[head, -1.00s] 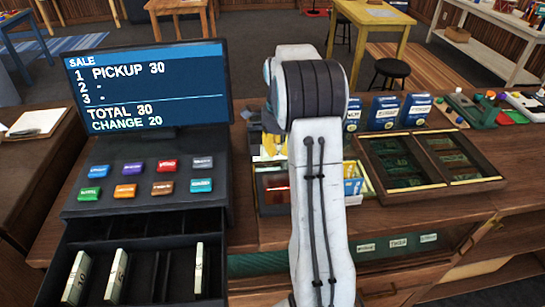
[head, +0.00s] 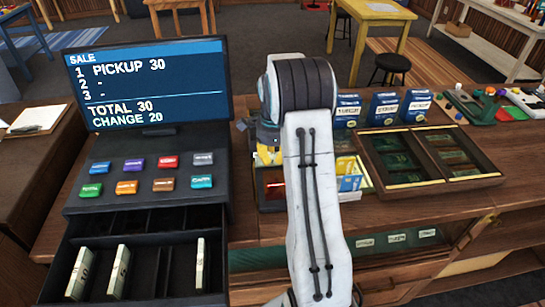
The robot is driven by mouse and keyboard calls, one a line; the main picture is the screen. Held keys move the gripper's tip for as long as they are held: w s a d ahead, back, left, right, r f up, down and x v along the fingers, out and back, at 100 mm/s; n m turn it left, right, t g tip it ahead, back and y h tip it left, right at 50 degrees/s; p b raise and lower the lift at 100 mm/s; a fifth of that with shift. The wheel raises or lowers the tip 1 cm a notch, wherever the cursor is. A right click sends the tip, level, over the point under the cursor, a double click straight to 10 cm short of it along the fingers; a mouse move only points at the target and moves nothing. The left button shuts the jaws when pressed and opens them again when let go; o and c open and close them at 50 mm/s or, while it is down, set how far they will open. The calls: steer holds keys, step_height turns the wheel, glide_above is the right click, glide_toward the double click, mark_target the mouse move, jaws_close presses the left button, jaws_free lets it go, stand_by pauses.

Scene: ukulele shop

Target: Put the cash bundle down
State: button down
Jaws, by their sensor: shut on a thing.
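My arm's pale link stands upright in the middle and hides most of my gripper. A grey part of my gripper (head: 264,136) shows left of the arm, over the counter; its fingertips are hidden. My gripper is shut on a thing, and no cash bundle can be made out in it. The open cash drawer (head: 140,290) holds pale bundles: one at the left (head: 82,274), one beside it (head: 119,271) and one at the right (head: 200,265). The register screen (head: 147,85) reads PICKUP 30, TOTAL 30, CHANGE 20.
A wooden tray with dark compartments (head: 488,181) lies right of my arm. Blue boxes (head: 383,109) stand behind it. Another tray with yellow and blue packets (head: 348,180) is partly hidden by my arm. Register keys (head: 126,187) sit above the drawer. A stool (head: 391,64) is behind the counter.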

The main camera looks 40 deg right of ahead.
steer(key=shift+f, duration=0.2)
steer(key=c, duration=1.3)
jaws_free()
steer(key=shift+r, duration=0.1)
